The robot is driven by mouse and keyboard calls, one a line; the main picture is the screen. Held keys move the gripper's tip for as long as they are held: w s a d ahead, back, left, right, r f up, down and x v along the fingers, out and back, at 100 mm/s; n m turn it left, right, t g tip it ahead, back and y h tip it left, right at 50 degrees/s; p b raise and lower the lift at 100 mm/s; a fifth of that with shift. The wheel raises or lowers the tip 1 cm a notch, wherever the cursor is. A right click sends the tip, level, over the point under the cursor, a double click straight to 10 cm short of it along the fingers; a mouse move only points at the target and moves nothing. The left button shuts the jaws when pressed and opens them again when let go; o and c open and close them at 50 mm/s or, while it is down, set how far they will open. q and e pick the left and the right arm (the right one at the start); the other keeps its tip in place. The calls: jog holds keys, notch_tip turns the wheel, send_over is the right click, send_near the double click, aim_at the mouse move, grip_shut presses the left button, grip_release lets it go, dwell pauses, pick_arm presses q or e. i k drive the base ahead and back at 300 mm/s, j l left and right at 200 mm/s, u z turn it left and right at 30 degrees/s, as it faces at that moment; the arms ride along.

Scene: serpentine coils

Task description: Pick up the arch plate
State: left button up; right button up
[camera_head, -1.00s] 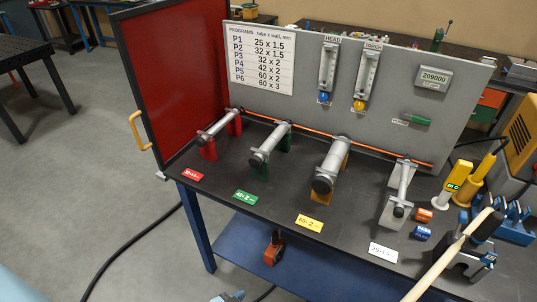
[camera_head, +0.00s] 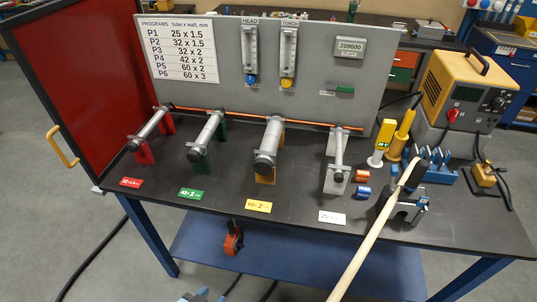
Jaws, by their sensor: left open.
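I cannot single out an arch plate with certainty. Flat plates lie along the front of the dark bench top (camera_head: 290,217): a red one (camera_head: 130,182), a green one (camera_head: 191,193), a yellow one (camera_head: 258,206) and a white one (camera_head: 332,217). A grey and blue part at the bottom edge, seemingly my left gripper (camera_head: 195,296), is cut off by the frame, below and apart from the bench top. No object shows in it. My right gripper is not in view.
Several grey tubes on coloured stands, such as the yellow-stand one (camera_head: 268,150), stand before a grey panel (camera_head: 205,98). A pale rod (camera_head: 360,250) juts past the front edge. A blue fixture (camera_head: 430,172) and yellow box (camera_head: 458,90) are at right.

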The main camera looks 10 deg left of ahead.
aim_at(414, 210)
jog(key=u, duration=0.35)
jog(key=i+l+u, duration=0.15)
jog(key=l, duration=0.2)
jog(key=z, duration=1.25)
